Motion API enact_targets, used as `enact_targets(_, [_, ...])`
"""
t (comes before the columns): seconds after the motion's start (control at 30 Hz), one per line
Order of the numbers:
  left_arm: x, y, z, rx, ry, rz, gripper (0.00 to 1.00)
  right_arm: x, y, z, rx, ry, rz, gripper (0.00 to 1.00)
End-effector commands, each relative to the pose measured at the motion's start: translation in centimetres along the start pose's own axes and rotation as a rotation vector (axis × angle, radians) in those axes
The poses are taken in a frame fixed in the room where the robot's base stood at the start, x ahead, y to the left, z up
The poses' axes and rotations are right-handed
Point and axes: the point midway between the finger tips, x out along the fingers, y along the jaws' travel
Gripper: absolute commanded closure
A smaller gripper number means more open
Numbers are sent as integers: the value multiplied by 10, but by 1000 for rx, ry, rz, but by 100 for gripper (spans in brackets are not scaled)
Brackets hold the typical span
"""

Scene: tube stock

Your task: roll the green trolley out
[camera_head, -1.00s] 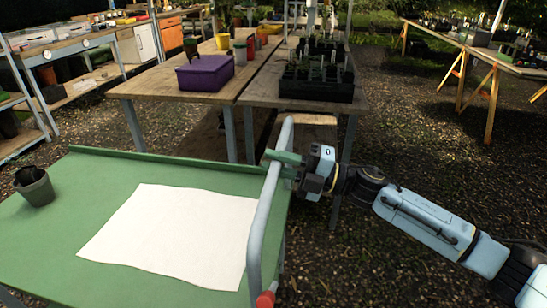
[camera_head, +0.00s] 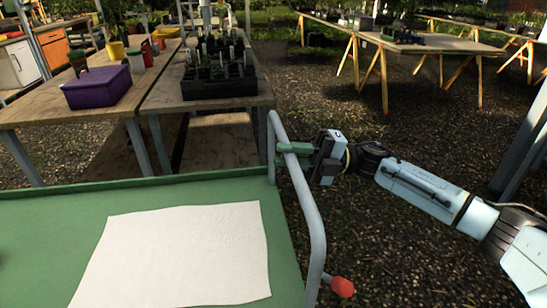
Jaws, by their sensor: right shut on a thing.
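The green trolley (camera_head: 180,196) fills the lower left of the head view. A white sheet (camera_head: 180,255) lies flat on its top. Its grey tubular handle (camera_head: 307,205) runs along the trolley's right side, with a red end (camera_head: 342,287) near the bottom. My right gripper (camera_head: 290,154) is shut on the far part of the handle, its green fingers around the tube. The right arm reaches in from the right. My left gripper is not in view. The trolley's wheels are hidden.
Wooden benches (camera_head: 85,103) stand close behind the trolley, with a purple box (camera_head: 97,87) and a black plant tray (camera_head: 217,80). Gravel floor (camera_head: 400,135) lies open to the right. Trestle tables (camera_head: 420,42) stand farther back. A grey post (camera_head: 520,142) rises at the right edge.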

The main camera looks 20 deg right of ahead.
Motion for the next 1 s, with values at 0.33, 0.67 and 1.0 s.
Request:
enact_targets(0.33, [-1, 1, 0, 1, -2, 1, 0, -6, 0, 0, 0, -3, -2, 100])
enact_targets(0.67, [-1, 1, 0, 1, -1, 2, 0, -5, 0, 0, 0, -3, -1, 61])
enact_targets(1.0, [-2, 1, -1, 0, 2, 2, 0, -12, 0, 0, 1, -3, -1, 61])
